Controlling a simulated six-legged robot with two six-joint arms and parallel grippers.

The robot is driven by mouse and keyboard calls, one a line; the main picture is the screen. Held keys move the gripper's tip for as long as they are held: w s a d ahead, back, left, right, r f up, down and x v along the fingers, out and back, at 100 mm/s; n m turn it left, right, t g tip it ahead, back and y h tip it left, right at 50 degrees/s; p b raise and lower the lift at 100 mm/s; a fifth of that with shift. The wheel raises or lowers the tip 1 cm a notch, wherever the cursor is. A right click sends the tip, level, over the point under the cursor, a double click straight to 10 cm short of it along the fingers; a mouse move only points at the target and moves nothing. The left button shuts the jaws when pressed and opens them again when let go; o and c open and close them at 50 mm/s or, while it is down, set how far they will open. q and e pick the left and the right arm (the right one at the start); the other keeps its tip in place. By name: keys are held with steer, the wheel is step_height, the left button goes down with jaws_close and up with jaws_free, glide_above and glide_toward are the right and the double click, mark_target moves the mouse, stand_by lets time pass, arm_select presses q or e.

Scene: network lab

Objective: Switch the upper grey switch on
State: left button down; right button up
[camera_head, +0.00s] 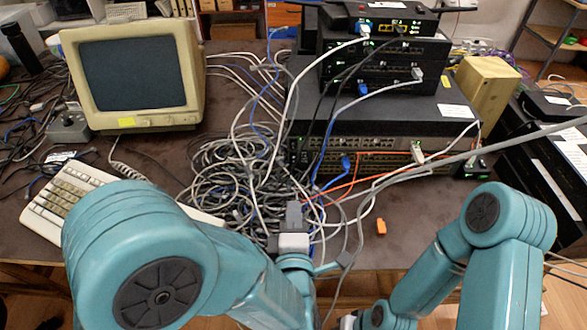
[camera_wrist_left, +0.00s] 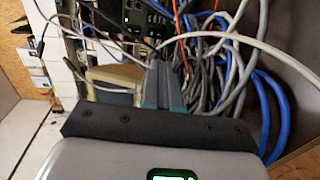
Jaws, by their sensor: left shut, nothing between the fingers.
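In the head view, a stack of network devices stands at the back right of the table. Low in it are two grey port panels, one above the other; the upper grey switch (camera_head: 375,143) seems to be the higher one. Cables cross its front, and I cannot make out its power control or state. My left gripper (camera_head: 294,207) is shut and empty, in front of the stack, over the cable tangle. Its closed fingers also show in the left wrist view (camera_wrist_left: 164,82), pointing toward cables and blurred equipment. My right arm comes in at the lower right; its gripper is out of view.
A tangle of grey cables (camera_head: 232,165) lies left of the stack, with blue and orange cables hanging before it. An old monitor (camera_head: 135,75) and a keyboard (camera_head: 70,195) stand on the left. A small orange piece (camera_head: 381,227) lies near the front edge.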

mark_target(293, 163)
arm_select(q)
steer(key=w, duration=0.4)
steer(key=w+f, duration=0.1)
steer(key=w, duration=0.3)
steer(key=w+p, duration=0.1)
steer(key=w, duration=0.4)
steer(key=shift+f, duration=0.3)
